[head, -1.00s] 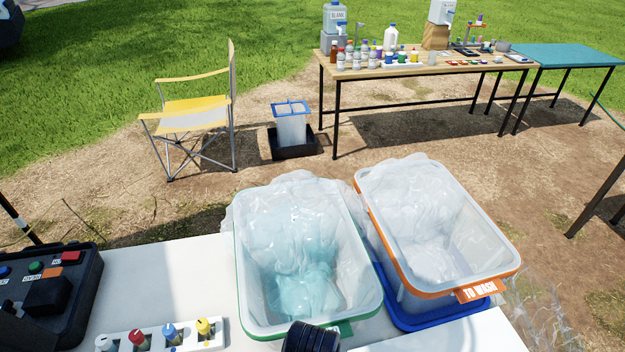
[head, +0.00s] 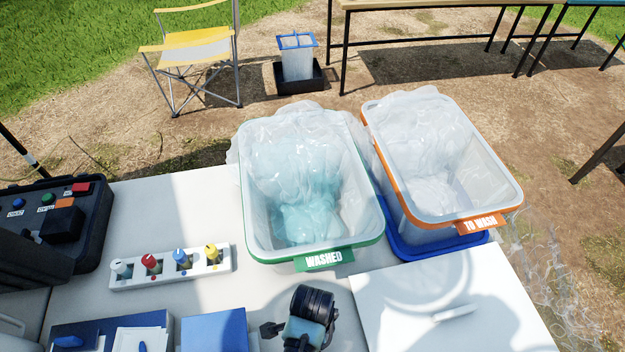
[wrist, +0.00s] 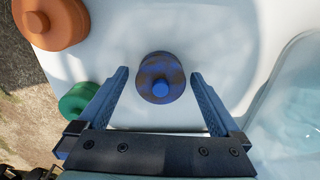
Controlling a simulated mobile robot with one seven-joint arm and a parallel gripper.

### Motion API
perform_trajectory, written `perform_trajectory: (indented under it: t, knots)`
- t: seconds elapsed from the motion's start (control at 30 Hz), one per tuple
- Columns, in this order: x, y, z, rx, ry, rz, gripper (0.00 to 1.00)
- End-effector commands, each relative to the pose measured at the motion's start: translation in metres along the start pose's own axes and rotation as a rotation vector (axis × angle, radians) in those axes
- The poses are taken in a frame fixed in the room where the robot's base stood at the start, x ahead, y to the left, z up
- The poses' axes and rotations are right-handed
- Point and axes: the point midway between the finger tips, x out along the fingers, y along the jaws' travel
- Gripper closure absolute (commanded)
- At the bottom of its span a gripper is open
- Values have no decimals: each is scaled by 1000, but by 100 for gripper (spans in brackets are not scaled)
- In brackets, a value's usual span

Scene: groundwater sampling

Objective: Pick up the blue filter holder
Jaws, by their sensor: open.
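The blue filter holder (wrist: 160,78) shows in the wrist view as a round, dark-mottled blue disc with a bright blue knob on its near side. It sits on a white surface. My gripper (wrist: 160,76) is open, with one finger to the left of the holder and one to the right. Gaps show between both fingers and the holder, and nothing is held. How far the fingertips are above the surface I cannot tell. I cannot make out the holder in the head view.
In the wrist view, an orange round piece (wrist: 50,22) and a green one (wrist: 80,100) lie left of the holder. A clear tub (wrist: 290,75) stands right. In the head view, the WASHED tub (head: 323,260) and TO WASH tub (head: 480,226) stand by a knobbed strip (head: 172,268).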

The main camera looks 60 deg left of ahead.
Motion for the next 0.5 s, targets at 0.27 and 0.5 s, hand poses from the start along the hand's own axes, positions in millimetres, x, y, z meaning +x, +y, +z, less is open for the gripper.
perform_trajectory:
  t: [0.27,0.5]
  knots:
    - [1,0,0,0,0,-1,7]
    - [1,0,0,0,1,-1,50]
